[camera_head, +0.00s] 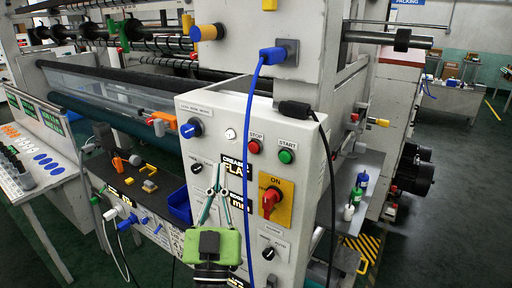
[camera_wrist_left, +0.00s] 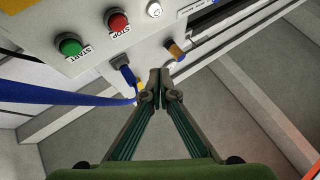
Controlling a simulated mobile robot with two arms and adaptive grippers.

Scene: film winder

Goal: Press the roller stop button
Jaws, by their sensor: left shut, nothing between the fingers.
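The red STOP button (camera_head: 254,147) is on the grey control panel (camera_head: 212,116), left of the green START button (camera_head: 287,157). In the left wrist view, the red button (camera_wrist_left: 118,22) shows at the top, with the green button (camera_wrist_left: 70,46) to its left. My left gripper (camera_head: 217,164) is in front of the panel, left of and below the red button in the head view. Its fingertips (camera_wrist_left: 160,78) are together with nothing between them, and are apart from the red button in both pictures. My right gripper is not seen.
A red rotary switch (camera_head: 270,199) on a yellow plate is right of the gripper. A blue cable (camera_head: 249,190) and a black cable (camera_head: 328,165) hang in front of the panel. A white button (camera_head: 230,134) and blue knob (camera_head: 191,129) are left of STOP.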

